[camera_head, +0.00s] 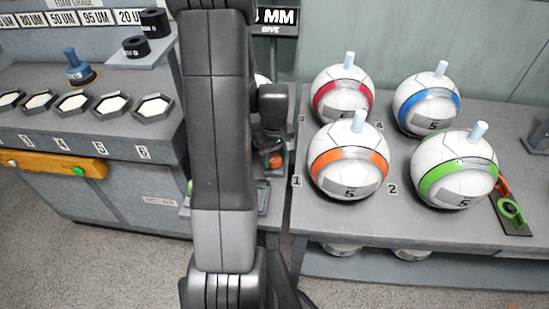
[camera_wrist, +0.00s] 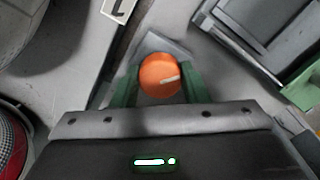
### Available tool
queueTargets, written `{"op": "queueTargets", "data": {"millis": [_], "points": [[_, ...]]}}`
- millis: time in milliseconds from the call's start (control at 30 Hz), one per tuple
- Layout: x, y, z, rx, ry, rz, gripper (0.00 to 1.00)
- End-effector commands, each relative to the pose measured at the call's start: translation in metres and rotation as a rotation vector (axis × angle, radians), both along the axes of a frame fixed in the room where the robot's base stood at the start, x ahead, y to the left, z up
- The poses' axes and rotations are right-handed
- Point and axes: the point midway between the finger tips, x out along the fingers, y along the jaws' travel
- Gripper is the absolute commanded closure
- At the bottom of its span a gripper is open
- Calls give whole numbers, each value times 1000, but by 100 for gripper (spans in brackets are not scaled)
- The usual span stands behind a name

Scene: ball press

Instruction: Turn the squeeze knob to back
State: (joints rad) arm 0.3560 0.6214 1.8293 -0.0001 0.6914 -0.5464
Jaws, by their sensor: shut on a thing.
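The squeeze knob (camera_wrist: 153,68) is a round orange knob with a short white mark. In the wrist view the mark runs from near its middle towards the right edge. My gripper (camera_wrist: 158,82) is shut on it, with one green finger on its left and one on its right. In the head view my gripper (camera_head: 274,150) is small and partly behind my arm, and a bit of the orange knob (camera_head: 276,161) shows at its tip. The knob sits on a grey mount; most of the device around it is hidden by my arm.
Several white balls with coloured bands, one orange (camera_head: 340,173), stand on the grey table to the right. An orange and green tool (camera_head: 511,209) lies near its right edge. A bench with hexagonal cups (camera_head: 114,105) and a blue-handled tool (camera_head: 77,72) stands left.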

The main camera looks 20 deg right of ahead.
Motion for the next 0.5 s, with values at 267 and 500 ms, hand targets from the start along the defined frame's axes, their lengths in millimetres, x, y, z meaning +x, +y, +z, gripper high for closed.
{"op": "queueTargets", "data": {"millis": [267,500], "points": [[1,-1,1,-2,-4,259,82],[2,-2,1,-2,-4,457,82]]}}
